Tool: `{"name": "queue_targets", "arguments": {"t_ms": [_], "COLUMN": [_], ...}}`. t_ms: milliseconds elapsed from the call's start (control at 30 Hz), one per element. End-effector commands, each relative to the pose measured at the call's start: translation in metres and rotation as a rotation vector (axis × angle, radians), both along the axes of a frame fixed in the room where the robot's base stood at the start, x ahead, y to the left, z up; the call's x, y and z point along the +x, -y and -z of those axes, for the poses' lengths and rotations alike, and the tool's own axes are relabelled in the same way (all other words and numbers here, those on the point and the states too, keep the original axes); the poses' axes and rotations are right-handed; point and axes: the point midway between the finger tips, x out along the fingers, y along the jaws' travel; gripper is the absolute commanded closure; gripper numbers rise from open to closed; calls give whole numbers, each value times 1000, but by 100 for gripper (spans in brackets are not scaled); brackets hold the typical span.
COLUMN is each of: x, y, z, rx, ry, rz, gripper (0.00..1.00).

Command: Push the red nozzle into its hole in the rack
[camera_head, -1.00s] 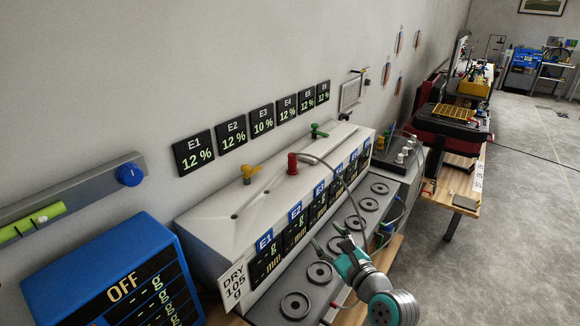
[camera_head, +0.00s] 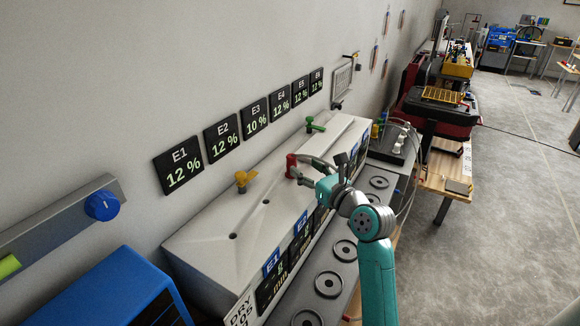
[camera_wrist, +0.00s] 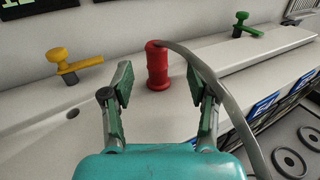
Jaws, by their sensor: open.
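The red nozzle (camera_head: 291,166) stands upright on the sloped top of the white rack (camera_head: 215,262), with a grey hose curving from its top. In the wrist view the red nozzle (camera_wrist: 157,66) is ahead of and between the spread fingers of my gripper (camera_wrist: 160,92). My gripper (camera_head: 300,174) is open and empty, close to the nozzle in the head view; contact cannot be told. How deep the nozzle sits is unclear, as its lower end meets the rack top. The hose passes by the right finger in the wrist view.
A yellow nozzle (camera_wrist: 74,66) stands left of the red one and a green nozzle (camera_wrist: 243,27) stands right. Small dark holes (camera_wrist: 72,113) show in the rack top. The wall with the percentage signs (camera_head: 221,138) is behind. Round plates (camera_head: 329,284) line the front ledge.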

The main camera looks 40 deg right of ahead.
Motion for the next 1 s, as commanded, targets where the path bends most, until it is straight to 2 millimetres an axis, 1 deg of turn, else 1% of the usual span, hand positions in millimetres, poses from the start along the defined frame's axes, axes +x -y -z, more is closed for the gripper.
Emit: {"name": "queue_targets", "arguments": {"t_ms": [33, 100, 267, 500, 600, 700, 933, 967, 1000], "x": [7, 12, 21, 53, 63, 68, 68, 68, 68], "y": [0, 1, 1, 0, 2, 2, 3, 3, 3], "z": [0, 0, 1, 6, 6, 6, 6, 6, 6], "rx": [0, -1, -2, -2, -2, -1, -1, -1, -1], "ry": [1, 1, 1, 0, 1, 1, 0, 0, 0], "rz": [-2, 0, 0, -1, 0, 0, 1, 1, 1], "gripper": [41, 41, 41, 41, 41, 41, 41, 48, 58]}}
